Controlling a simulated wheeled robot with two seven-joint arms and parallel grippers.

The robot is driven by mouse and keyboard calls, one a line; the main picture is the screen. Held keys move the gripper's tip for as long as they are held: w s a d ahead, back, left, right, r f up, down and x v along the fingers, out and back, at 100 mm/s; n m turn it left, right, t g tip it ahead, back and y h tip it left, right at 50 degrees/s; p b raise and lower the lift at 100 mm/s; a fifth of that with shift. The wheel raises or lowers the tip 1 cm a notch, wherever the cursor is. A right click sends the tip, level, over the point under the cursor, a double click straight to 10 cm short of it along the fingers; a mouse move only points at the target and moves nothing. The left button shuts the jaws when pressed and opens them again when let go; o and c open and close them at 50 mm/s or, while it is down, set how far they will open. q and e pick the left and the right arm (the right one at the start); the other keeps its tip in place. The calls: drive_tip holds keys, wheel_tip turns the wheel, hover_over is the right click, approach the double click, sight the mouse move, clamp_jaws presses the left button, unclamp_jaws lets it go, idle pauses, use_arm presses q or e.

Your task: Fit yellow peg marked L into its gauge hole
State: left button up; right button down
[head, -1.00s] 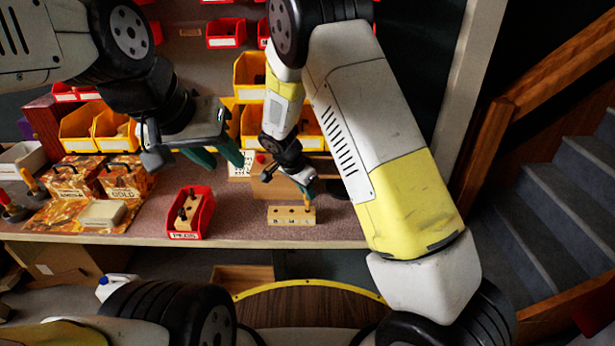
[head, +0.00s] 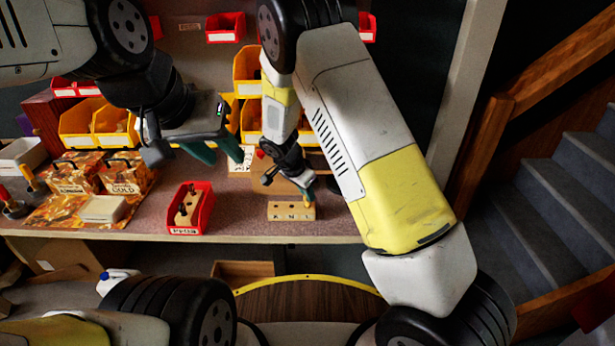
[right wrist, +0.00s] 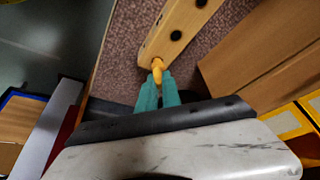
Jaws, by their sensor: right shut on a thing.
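The yellow peg (right wrist: 157,66) is between the teal fingers of my right gripper (right wrist: 160,88), which are shut on it. The wooden gauge block (right wrist: 168,32) has a row of dark holes, and the peg's lower end meets the block at its near end. I cannot tell how deep the peg sits. In the head view the right gripper (head: 308,187) is over the right end of the gauge block (head: 285,211); the peg shows there only as a small yellow spot. The block's front letters are too small to read surely. My left gripper (head: 214,153) is open and empty, above the bench.
A red bin (head: 187,229) holding a wooden block with dark pegs stands left of the gauge block. Gold boxes (head: 122,178) and a pale block (head: 103,208) lie further left. Yellow bins (head: 78,130) stand behind. The bench front edge is close to the gauge block.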

drive_tip(key=shift+f, duration=0.6)
drive_tip(key=c, duration=1.5)
unclamp_jaws()
drive_tip(key=shift+o, duration=0.2)
drive_tip(key=v, duration=0.7)
drive_tip(key=shift+r, duration=0.35)
drive_tip(key=shift+s, duration=0.1)
